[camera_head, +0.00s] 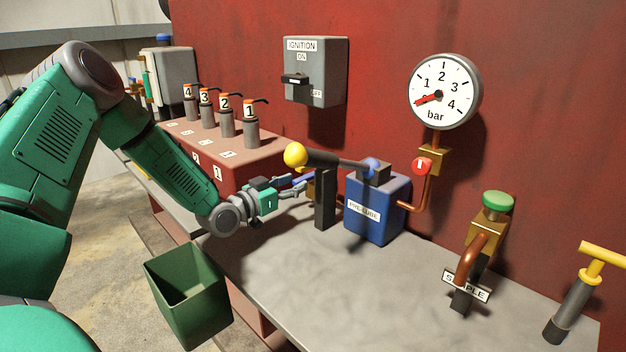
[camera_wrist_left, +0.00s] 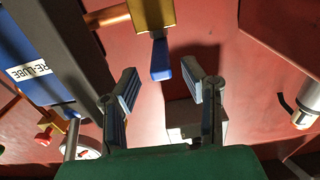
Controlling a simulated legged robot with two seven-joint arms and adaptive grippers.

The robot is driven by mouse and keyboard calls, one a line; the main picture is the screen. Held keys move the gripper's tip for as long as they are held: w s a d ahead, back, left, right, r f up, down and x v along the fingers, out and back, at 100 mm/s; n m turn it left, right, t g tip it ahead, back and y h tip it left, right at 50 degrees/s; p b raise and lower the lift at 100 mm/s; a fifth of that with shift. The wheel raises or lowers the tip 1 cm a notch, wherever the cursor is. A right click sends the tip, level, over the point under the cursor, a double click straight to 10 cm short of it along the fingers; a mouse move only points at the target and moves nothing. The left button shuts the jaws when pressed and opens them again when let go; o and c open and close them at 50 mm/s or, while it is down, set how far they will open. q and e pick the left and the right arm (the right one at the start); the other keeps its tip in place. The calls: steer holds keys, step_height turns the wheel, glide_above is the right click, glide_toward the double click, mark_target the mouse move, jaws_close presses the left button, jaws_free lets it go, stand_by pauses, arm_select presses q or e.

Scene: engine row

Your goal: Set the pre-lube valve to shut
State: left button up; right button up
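The pre-lube valve shows in the left wrist view as a brass body (camera_wrist_left: 153,15) with a short blue lever (camera_wrist_left: 160,62). A copper pipe (camera_wrist_left: 108,16) joins its side, and the lever sticks out across the pipe's line. In the head view the brass body (camera_head: 312,190) is mostly hidden by my left gripper and a dark post. My left gripper (camera_head: 298,186) is open. In the wrist view its two fingers (camera_wrist_left: 165,88) stand either side of the lever's end, with visible gaps. The blue pump box (camera_head: 388,207) labelled PRE-LUBE stands beside the valve.
A dark post (camera_head: 325,199) and pump handle with yellow ball (camera_head: 296,156) stand close to my left gripper. A gauge (camera_head: 444,92) and ignition box (camera_head: 316,72) are on the red wall. A green bin (camera_head: 187,300) stands before the bench. The bench front (camera_head: 320,275) is clear.

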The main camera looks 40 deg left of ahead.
mark_target(312, 173)
arm_select(q)
steer(key=w+b, duration=0.1)
steer(key=w, duration=0.5)
steer(key=shift+d+f, duration=0.1)
steer(key=shift+w, duration=0.6)
steer(key=shift+d, duration=0.1)
jaws_close()
